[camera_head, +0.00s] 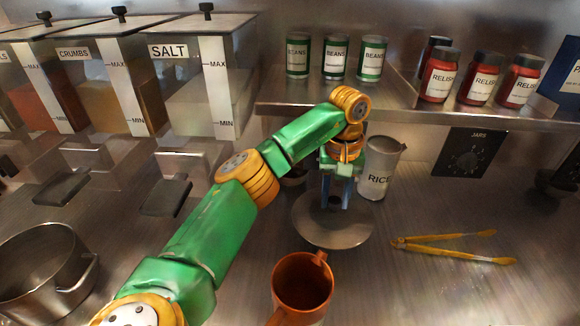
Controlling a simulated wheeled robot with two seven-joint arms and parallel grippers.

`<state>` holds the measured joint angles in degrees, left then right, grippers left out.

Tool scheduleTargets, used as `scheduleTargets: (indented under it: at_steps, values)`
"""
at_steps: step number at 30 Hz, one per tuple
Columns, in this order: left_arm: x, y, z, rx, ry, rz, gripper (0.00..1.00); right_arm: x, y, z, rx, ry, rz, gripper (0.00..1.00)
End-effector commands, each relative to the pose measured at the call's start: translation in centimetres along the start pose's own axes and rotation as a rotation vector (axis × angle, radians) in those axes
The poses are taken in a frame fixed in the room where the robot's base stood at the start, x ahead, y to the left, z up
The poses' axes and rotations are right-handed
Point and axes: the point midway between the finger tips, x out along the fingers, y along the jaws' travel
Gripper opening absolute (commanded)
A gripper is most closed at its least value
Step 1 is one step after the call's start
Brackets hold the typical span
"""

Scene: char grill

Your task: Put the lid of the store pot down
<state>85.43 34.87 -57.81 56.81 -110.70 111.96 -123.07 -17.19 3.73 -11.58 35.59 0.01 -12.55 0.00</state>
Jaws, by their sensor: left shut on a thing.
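The lid (333,232) is a round grey metal disc at the centre of the head view, roughly level. My left gripper (336,200) points down from above, its blue fingers shut on the knob in the middle of the lid. The fingers hide most of the knob. I cannot tell whether the lid touches the counter or hangs a little above it. My right gripper is out of view.
An orange mug (302,285) stands close in front of the lid. Yellow tongs (455,247) lie to the right. A steel pot (45,265) is at the left. The front right counter is clear.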

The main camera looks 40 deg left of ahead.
Motion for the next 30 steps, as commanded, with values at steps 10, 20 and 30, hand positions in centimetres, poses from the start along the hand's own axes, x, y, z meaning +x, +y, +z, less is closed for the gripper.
scheduleTargets:
  at_steps: [10, 20, 30]
  values:
    - [7.3, -0.1, 0.1, 0.0, -0.003, -0.002, 0.0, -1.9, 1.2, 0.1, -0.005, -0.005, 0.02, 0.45]
    - [8.7, 0.0, 0.1, 0.001, 0.001, 0.0, 0.0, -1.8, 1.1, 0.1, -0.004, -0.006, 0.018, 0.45]
    - [8.8, 0.0, 0.1, 0.001, 0.0, 0.0, 0.69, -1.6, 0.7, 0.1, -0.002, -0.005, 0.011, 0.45]
